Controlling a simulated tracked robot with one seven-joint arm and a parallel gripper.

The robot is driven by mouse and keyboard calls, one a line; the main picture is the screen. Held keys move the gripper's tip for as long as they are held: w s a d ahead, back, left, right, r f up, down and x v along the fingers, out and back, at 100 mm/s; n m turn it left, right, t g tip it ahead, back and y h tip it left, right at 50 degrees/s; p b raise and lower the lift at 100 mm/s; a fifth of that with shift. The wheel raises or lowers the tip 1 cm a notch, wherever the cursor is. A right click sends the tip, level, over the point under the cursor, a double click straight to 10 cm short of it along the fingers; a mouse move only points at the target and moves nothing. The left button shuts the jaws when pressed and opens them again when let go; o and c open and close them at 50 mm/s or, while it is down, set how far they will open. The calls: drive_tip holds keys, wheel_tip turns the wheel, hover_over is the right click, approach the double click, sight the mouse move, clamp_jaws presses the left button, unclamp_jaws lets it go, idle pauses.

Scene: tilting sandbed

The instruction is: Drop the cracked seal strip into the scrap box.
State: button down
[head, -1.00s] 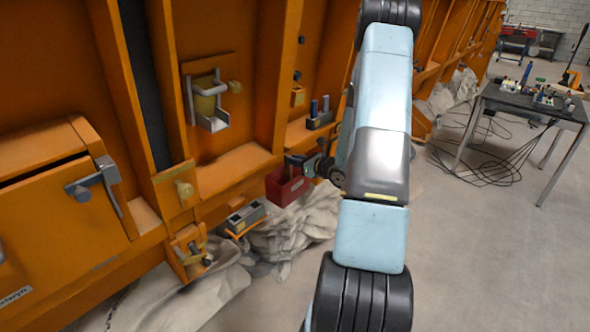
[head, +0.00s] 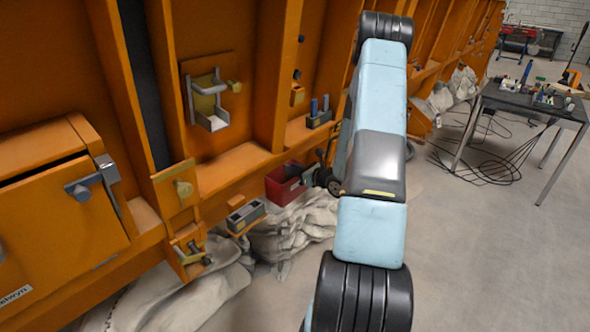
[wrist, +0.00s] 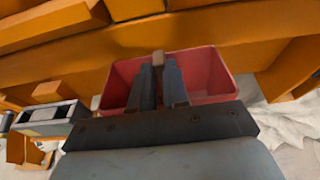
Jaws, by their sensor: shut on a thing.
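The scrap box is a red open-topped box (head: 285,186) low against the orange wall in the head view. In the wrist view the red box (wrist: 208,68) lies under and beyond the fingers, with its inside partly visible. My gripper (wrist: 160,75) is over the box opening, shut on a thin brownish piece (wrist: 158,60) whose end shows between the fingertips. I take it for the seal strip; cracks are too small to tell. In the head view my gripper (head: 318,162) is at the box's right side, and the held piece cannot be made out there.
A grey holder (head: 245,216) on an orange bracket is left of the box. A ledge with blue-topped items (head: 319,112) is above it. Pale sandbags (head: 295,235) lie below.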

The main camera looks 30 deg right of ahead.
drive_tip(key=shift+f, duration=0.1)
drive_tip(key=c, duration=1.1)
unclamp_jaws()
